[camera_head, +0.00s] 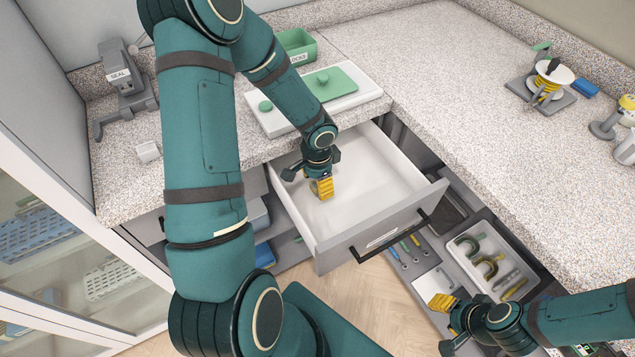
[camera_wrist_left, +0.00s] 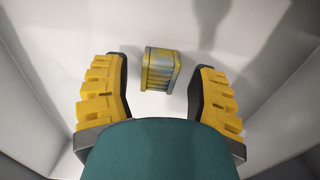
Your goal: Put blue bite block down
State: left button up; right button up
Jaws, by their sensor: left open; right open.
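My left gripper (camera_head: 322,187) reaches down into the open white drawer (camera_head: 375,185). In the left wrist view the left gripper (camera_wrist_left: 160,95) has its yellow fingers wide apart. A small block (camera_wrist_left: 160,70) with yellow and grey-blue faces lies on the white drawer floor between and beyond the fingertips, touching neither. I cannot tell whether it is the blue bite block; in the head view the gripper hides it. A small blue block (camera_head: 585,88) lies on the right counter. My right gripper (camera_head: 443,302) is open and empty at the lower right.
A white tray (camera_head: 365,91) with a green lid stands behind the drawer, near a green bin (camera_head: 297,45). A lower drawer holds a white bin (camera_head: 455,245) of curved pieces. A sealer (camera_head: 125,85) stands at left. The right counter (camera_head: 455,95) is largely clear.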

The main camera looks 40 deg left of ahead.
pick_arm(q)
notch_tip(320, 180, up, 11)
jog(key=p, duration=0.3)
jog(key=shift+r, duration=0.1)
dwell(0.4)
